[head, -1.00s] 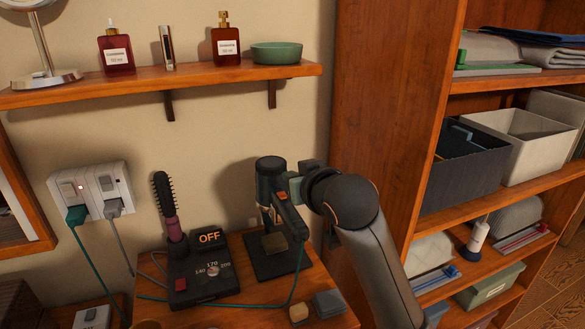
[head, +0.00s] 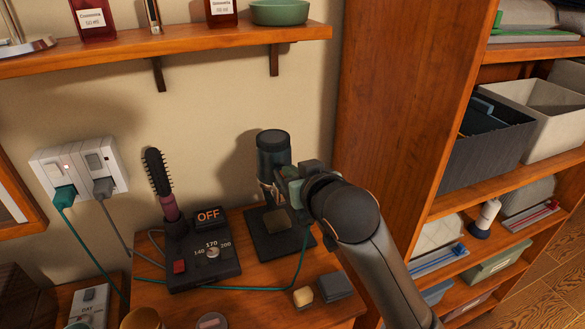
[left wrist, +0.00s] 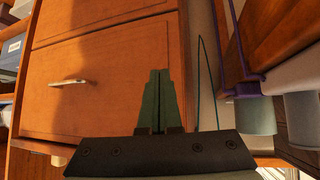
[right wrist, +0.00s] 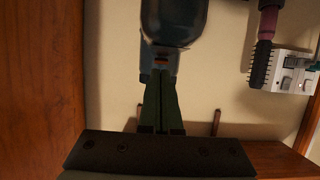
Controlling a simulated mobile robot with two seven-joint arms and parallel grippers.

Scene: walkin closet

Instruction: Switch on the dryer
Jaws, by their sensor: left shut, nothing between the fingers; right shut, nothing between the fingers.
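The dryer (head: 273,152) stands on a dark stand (head: 275,243) on the wooden table. The right wrist view shows its rounded grey body (right wrist: 185,20) and a small orange patch (right wrist: 161,61) on it. My right gripper (head: 278,188) is shut and empty, its tips right at the dryer near the orange patch; I cannot tell whether they touch. The gripper hides part of the dryer in the head view. My left gripper (left wrist: 158,75) is shut and empty, before wooden drawers (left wrist: 110,65), and out of the head view.
A hot-brush base (head: 205,262) reading OFF holds a brush (head: 161,185). A wall socket (head: 80,167) has a green plug (head: 65,197), a grey plug (head: 103,188) and a lit red lamp. A shelf (head: 200,48) hangs above; a tall wooden shelving unit (head: 400,100) stands right.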

